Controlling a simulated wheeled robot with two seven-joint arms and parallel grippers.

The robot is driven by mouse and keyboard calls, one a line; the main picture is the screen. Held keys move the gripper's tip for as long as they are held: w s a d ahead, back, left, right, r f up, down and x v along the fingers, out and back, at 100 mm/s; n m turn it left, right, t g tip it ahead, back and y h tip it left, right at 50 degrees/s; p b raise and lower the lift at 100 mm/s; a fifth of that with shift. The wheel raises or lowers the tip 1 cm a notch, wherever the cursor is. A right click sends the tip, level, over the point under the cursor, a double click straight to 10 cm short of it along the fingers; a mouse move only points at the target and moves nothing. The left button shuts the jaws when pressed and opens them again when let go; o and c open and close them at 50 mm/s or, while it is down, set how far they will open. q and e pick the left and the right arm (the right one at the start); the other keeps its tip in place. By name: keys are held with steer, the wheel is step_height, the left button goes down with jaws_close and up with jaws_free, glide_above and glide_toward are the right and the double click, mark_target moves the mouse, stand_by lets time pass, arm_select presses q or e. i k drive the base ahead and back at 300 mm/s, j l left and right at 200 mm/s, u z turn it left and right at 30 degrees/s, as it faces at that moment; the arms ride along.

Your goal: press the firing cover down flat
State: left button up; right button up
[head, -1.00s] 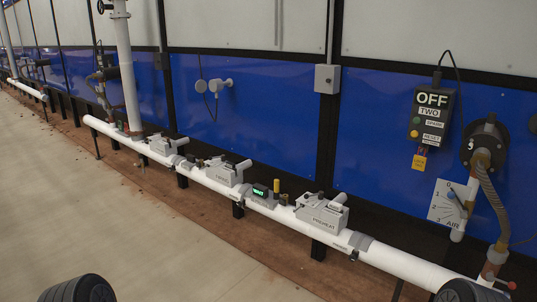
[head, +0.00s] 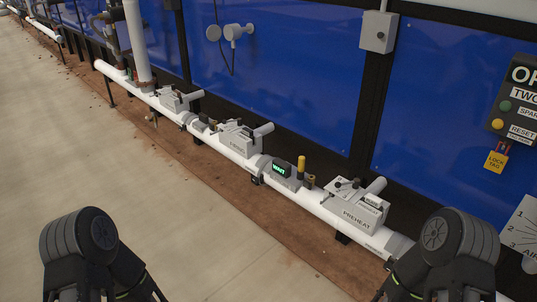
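Several grey covers sit along a white pipe (head: 228,142) in the head view. The middle cover (head: 238,139) carries a small label that looks like FIRING, though it is too small to read surely. A pale cylinder sticks out at its upper right. I cannot tell whether it lies flat or is raised. A nearer cover (head: 356,206) reads PREHEAT, and another one (head: 175,99) stands farther left. My two dark arm links show at the lower left and lower right, well short of the middle cover. Neither gripper's fingertips can be made out.
A small unit with a green display (head: 281,168) and a yellow-topped post (head: 301,167) stand between the middle and PREHEAT covers. A black control box (head: 518,100) with a yellow lock tag (head: 496,161) hangs at the right. The concrete floor (head: 90,150) at left is clear.

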mark_target(270, 160)
steer(key=i+u, duration=0.2)
steer(key=i, duration=0.3)
steer(key=i+u, duration=0.2)
steer(key=i, duration=0.35)
steer(key=i+l+u, duration=0.15)
steer(key=i, duration=0.35)
steer(key=i+l+u, duration=0.2)
steer(key=i, duration=0.3)
steer(key=i+l+u, duration=0.2)
steer(key=i, duration=0.3)
steer(key=l, duration=0.1)
